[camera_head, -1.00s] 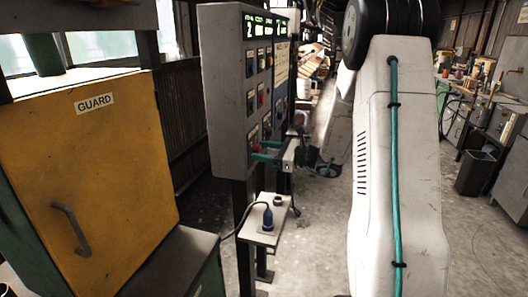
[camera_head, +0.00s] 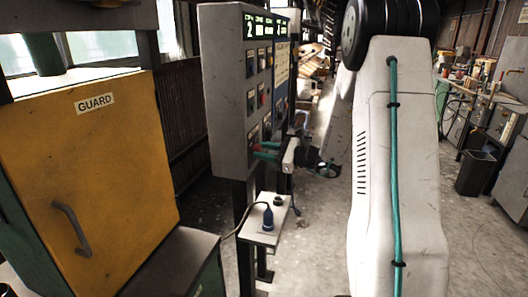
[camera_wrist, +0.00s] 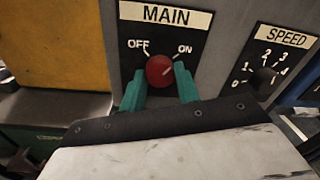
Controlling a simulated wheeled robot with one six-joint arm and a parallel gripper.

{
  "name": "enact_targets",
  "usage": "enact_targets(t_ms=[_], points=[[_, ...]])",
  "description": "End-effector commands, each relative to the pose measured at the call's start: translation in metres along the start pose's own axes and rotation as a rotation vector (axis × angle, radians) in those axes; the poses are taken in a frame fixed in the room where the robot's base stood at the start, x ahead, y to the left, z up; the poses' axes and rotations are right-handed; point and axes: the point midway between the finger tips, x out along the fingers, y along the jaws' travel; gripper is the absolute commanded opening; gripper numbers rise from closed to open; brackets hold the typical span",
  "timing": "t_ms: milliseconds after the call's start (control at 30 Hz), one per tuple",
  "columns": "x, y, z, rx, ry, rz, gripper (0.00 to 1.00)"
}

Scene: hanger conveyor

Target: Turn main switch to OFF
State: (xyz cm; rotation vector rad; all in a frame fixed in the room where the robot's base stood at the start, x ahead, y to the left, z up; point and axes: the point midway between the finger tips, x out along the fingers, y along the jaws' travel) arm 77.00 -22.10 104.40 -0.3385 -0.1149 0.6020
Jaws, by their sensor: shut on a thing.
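The main switch is a red round knob (camera_wrist: 159,71) on a dark plate below the MAIN label (camera_wrist: 165,14). OFF is printed at its upper left and ON at its upper right. In the head view my gripper (camera_head: 264,151) is at the lower part of the grey control panel (camera_head: 226,95), and the knob is hidden there.
A SPEED dial (camera_wrist: 263,80) sits to the right of the switch. A yellow GUARD door (camera_head: 90,150) stands at the left.

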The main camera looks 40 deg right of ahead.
Motion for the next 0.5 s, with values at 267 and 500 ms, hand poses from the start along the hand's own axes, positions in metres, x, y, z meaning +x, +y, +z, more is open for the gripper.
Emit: enact_targets(t_ms=[267, 500], points=[[-0.0003, -0.0007, -0.0001, -0.245, -0.014, -0.004, 0.09], [-0.0003, -0.0010, -0.0006, -0.474, -0.025, -0.006, 0.09]])
